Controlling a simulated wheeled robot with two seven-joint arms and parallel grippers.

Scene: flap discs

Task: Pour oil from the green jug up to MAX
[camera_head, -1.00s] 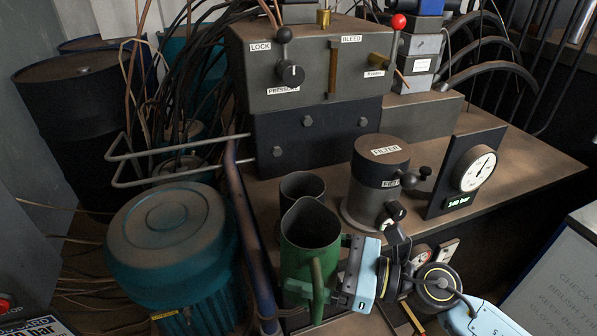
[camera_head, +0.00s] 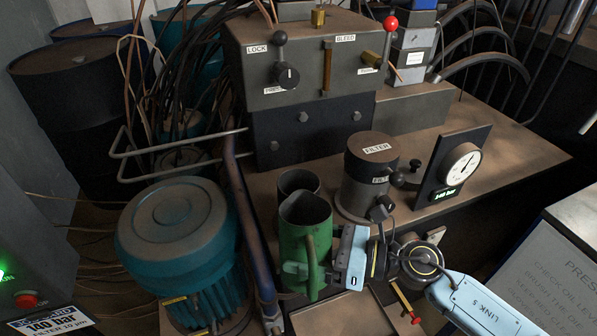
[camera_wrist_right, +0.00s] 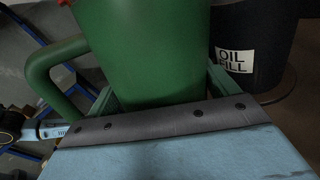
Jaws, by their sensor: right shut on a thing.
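The green jug (camera_head: 303,225) stands roughly upright just in front of a dark open-topped pot (camera_head: 297,183), at the front of the bench. Its inside is dark, so the oil level does not show. My right gripper (camera_head: 310,278) is shut on the jug, low on its near side. In the right wrist view the jug's body (camera_wrist_right: 150,45) rises above the gripper, with its handle at left. A dark cylinder marked OIL FILL (camera_wrist_right: 245,55) is right of the jug there. No MAX mark is readable. My left gripper is out of view.
A filter housing (camera_head: 371,165) and a pressure gauge (camera_head: 460,165) stand right of the jug. A blue pipe (camera_head: 247,225) and a teal motor (camera_head: 178,225) are close at left. A lever block (camera_head: 300,60) stands behind.

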